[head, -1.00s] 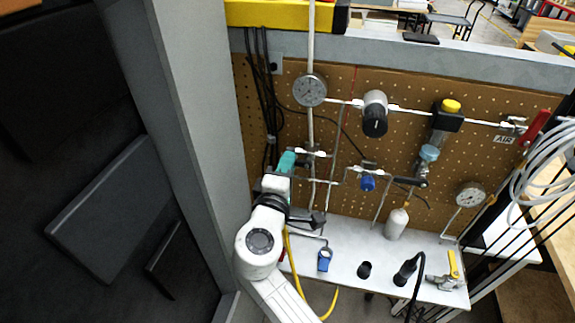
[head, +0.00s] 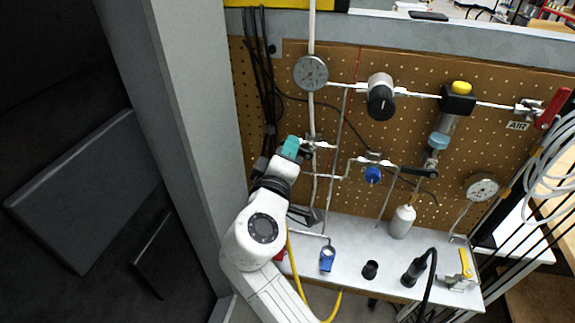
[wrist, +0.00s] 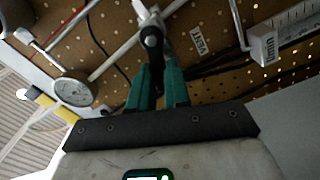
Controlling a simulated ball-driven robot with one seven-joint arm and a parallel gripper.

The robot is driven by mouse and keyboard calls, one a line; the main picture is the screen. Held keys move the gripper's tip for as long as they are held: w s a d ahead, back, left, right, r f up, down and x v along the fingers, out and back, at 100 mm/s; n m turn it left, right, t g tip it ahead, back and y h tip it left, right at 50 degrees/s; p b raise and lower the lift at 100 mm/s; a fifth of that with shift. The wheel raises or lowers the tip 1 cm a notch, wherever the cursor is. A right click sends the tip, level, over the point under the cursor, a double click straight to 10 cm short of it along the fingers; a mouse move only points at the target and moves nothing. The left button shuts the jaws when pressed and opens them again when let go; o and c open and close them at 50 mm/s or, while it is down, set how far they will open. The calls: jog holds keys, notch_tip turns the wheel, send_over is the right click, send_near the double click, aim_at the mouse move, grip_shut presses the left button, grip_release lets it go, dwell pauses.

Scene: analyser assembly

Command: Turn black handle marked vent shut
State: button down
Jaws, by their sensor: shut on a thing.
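The black vent handle (wrist: 153,42) shows in the wrist view, on a silver valve and pipe at the brown pegboard. A small white label (wrist: 200,40), upside down and seemingly reading VENT, is beside it. My gripper (wrist: 158,82) has teal fingers, one on each side of the handle's lower end, and is shut on it. The fingers hide that end. In the head view my gripper (head: 291,148) is at the left part of the pegboard, next to the vertical pipe. The handle is mostly hidden there, so its exact angle is hard to tell.
Gauges (head: 311,73), a black knob (head: 380,102), a blue knob (head: 372,175) and another black handle (head: 419,173) sit on the pipework to the right. Black cables (head: 262,95) hang at left. A grey post (head: 180,130) stands close left of my arm. A white shelf (head: 345,240) lies below.

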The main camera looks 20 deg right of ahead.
jog(key=shift+s+d+r+m+b, duration=0.35)
jog(key=shift+d+m+b, duration=0.15)
jog(key=shift+m+b, duration=1.8)
jog(key=shift+s+d+r+m+b, duration=0.4)
jog(key=shift+d+m+b, duration=0.1)
jog(key=shift+m+b, duration=1.8)
jog(key=shift+s+d+r+m+b, duration=0.35)
jog(key=shift+d+m+b, duration=0.15)
jog(key=shift+m+b, duration=1.8)
jog(key=c, duration=1.1)
grip_release()
jog(key=shift+r, duration=0.1)
jog(key=shift+s, duration=0.1)
jog(key=v, duration=1)
jog(key=shift+s+a, duration=0.2)
jog(key=shift+s, duration=0.05)
